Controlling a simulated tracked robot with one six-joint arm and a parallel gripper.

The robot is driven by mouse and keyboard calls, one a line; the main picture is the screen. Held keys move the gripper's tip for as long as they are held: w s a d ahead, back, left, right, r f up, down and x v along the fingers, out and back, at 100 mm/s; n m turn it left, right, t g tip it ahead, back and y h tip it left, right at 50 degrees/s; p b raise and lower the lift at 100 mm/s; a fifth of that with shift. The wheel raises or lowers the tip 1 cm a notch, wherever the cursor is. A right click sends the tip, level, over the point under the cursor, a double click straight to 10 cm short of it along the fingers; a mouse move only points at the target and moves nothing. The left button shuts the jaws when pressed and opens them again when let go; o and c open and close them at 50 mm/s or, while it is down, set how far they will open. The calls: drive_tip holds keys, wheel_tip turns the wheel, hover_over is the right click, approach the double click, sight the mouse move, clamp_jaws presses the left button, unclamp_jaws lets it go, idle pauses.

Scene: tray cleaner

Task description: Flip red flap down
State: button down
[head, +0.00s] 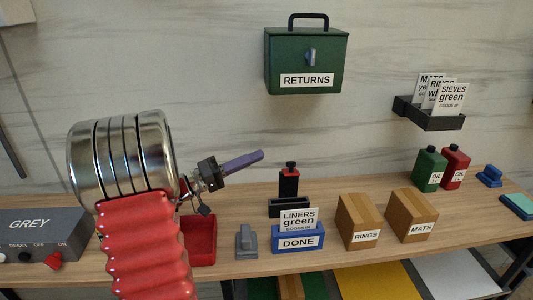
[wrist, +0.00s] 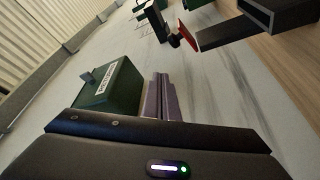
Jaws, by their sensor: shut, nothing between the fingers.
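A small red flap (head: 290,171) with a black knob on top stands upright on a black post, above a black open-topped holder (head: 288,208) at the back of the table. In the wrist view the red flap (wrist: 188,29) shows near the top, beside the dark post. My gripper (head: 259,155) has purple fingers, shut and empty. In the head view its tip points right, to the left of the flap and slightly higher, apart from it. The purple fingers (wrist: 161,97) also show in the wrist view.
A green RETURNS box (head: 306,60) hangs on the wall above. A blue DONE holder (head: 298,240) with a card, a grey block (head: 246,242) and a red tray (head: 202,240) stand in front. Boxes labelled RINGS (head: 357,222) and MATS (head: 411,215) are to the right.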

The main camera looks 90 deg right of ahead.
drive_tip(key=shift+d+v, duration=0.2)
drive_tip(key=shift+v, duration=0.95)
drive_tip(key=shift+w+f, duration=0.1)
drive_tip(key=shift+f, duration=0.05)
drive_tip(key=w+a+f+n+t+y, duration=0.1)
drive_tip(key=w+a+f+n+t, duration=0.35)
drive_tip(key=w+a, duration=0.8)
drive_tip(key=w+a+f+n+t, duration=0.1)
drive_tip(key=w+a+n+t, duration=0.5)
drive_tip(key=w+a+t, duration=0.6)
drive_tip(key=w+a+n+t+y, duration=0.2)
drive_tip(key=a+n, duration=0.1)
drive_tip(key=a, duration=0.7)
drive_tip(key=w+a+n+t+y, duration=0.2)
drive_tip(key=w+a+n+t, duration=0.1)
drive_tip(key=a, duration=0.7)
drive_tip(key=w+a+r+n+t+y, duration=0.1)
drive_tip(key=w+a+n+t+y, duration=0.1)
drive_tip(key=a, duration=0.8)
drive_tip(key=shift+w+n+t+y, duration=0.3)
drive_tip(key=shift+w+n+t, duration=0.3)
drive_tip(key=shift+n, duration=0.15)
